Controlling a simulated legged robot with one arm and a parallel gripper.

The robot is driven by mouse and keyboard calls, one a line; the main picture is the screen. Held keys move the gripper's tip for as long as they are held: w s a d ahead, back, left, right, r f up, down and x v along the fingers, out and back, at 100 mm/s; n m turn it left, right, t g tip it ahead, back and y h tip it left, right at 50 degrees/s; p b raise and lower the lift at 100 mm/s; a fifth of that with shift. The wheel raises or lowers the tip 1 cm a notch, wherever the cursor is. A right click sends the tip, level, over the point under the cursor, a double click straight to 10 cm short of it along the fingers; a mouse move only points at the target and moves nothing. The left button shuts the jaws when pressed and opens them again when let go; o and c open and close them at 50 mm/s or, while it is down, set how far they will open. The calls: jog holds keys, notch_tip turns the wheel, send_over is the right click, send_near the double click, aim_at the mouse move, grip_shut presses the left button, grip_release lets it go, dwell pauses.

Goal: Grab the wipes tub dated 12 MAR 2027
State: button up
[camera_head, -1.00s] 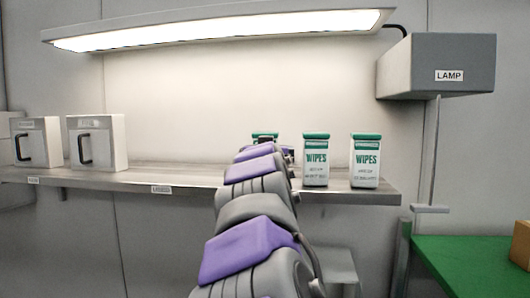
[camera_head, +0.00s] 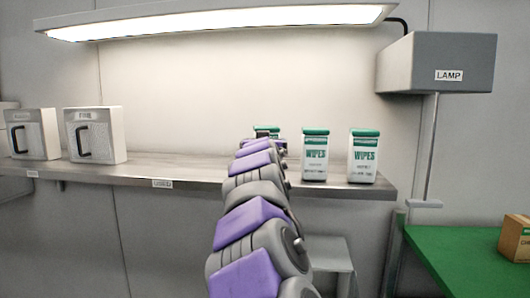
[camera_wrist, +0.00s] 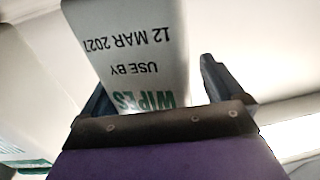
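A white wipes tub (camera_wrist: 130,45) appears upside down in the wrist view, with the print "USE BY 12 MAR 2027" readable. It stands between the two fingers of my gripper (camera_wrist: 153,80). The gripper is open, with a gap between the tub and the right finger; whether the left finger touches it I cannot tell. In the head view my arm mostly hides the leftmost tub (camera_head: 262,129) on the shelf, leaving part of its green lid visible. Two more wipes tubs, a middle one (camera_head: 315,157) and a right one (camera_head: 363,158), stand to its right, their dates too small to read.
The tubs stand on a grey wall shelf (camera_head: 200,174) below a lit lamp. Two white boxes with black handles, one at the far left (camera_head: 35,135) and one beside it (camera_head: 95,135), share the shelf. A lamp box (camera_head: 440,62) hangs at right above a green table (camera_head: 460,265).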

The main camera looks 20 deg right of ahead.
jog(key=shift+s+a+r, duration=0.15)
jog(key=shift+s+a, duration=0.05)
jog(key=shift+a, duration=0.2)
jog(key=c, duration=0.4)
jog(key=shift+d, duration=0.45)
jog(key=c, duration=0.5)
jog(key=shift+c, duration=1.2)
